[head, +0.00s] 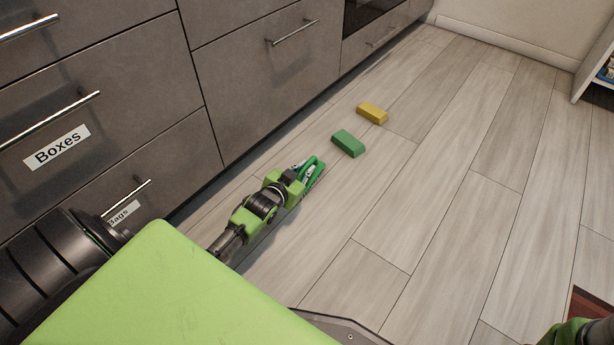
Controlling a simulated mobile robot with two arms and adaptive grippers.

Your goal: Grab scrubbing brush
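My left gripper (311,168) is low over the wooden floor, in front of the cabinets. A darker green object (319,172), which looks like the scrubbing brush, is at its fingertips. It is partly hidden by the gripper, and I cannot tell whether the fingers are closed on it or only around it. My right gripper is not in view; only a green and dark part of my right arm shows at the bottom right corner.
A green block (348,143), like a sponge, lies just beyond the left gripper, with a yellow block (372,113) farther on. Grey drawers (265,70) with bar handles line the left. A shelf (594,65) stands at the right edge.

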